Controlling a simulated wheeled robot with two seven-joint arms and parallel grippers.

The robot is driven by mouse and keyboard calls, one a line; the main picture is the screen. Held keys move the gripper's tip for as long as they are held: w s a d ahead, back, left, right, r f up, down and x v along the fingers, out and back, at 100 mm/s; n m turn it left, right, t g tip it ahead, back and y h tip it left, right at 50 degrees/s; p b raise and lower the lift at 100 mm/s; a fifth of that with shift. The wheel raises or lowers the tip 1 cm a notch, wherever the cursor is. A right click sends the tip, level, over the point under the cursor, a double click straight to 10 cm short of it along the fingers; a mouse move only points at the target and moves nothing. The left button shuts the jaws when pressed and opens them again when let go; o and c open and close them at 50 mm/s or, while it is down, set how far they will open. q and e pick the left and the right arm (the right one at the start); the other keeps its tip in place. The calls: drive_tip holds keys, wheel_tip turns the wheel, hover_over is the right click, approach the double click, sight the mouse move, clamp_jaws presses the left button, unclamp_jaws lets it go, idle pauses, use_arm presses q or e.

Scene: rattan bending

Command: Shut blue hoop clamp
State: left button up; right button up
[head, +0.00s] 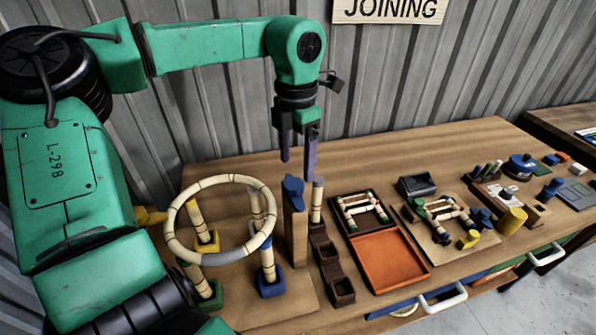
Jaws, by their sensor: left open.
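A round rattan hoop (175,245) sits at the tops of several upright rattan posts on the bench's left part. The front right post stands in a blue foot (271,287); other feet are yellow (207,242) and green (211,296). Right of the hoop, an upright wooden piece (297,235) carries a blue top (293,186). I cannot tell for sure which blue part is the hoop clamp, or whether it is shut. My left gripper (298,157) is open and empty, pointing down above the blue top. My right gripper is out of view.
A brown stepped holder (330,262) with an upright rattan piece stands right of the wooden piece. Beyond it are an orange tray (388,262), a dark-framed tray of rattan parts (346,198) and a yellow cylinder (511,221).

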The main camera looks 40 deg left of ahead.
sight(297, 182)
use_arm(q)
wheel_tip(297, 182, down, 4)
drive_tip(key=shift+f+p, duration=0.1)
drive_tip(key=shift+p, duration=0.35)
drive_tip(key=shift+s+f, duration=0.1)
drive_tip(key=shift+f, duration=0.15)
drive_tip(key=c, duration=0.4)
clamp_jaws()
